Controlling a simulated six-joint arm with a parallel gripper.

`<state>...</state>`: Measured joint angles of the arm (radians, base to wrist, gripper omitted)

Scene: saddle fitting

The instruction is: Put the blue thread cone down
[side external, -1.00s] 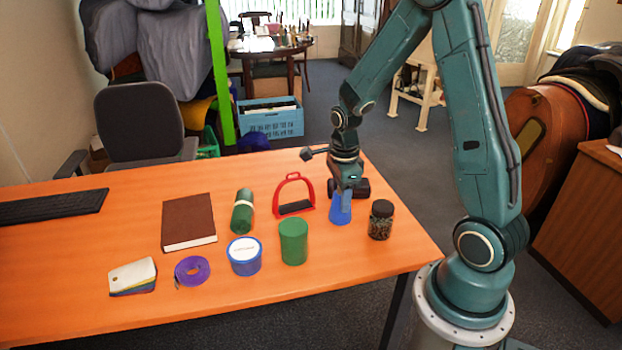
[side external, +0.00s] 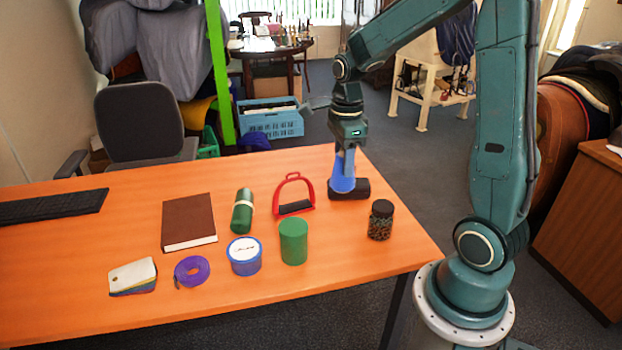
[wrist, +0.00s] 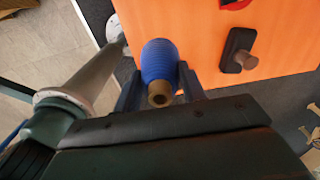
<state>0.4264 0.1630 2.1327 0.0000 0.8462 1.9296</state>
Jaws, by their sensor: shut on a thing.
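The blue thread cone (side external: 342,178) is held by my gripper (side external: 345,161), a little above the orange table. In the wrist view the ribbed blue cone (wrist: 160,60) sits between the two fingers, with its brownish tip toward the camera. The fingers are shut on it from both sides. In the side view the cone is in front of a black object (side external: 361,188) on the table and hides part of it.
A red stirrup (side external: 295,194) stands left of the cone, and a dark jar (side external: 380,220) stands nearer at right. Bare table (side external: 340,240) lies between jar and green cylinder.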

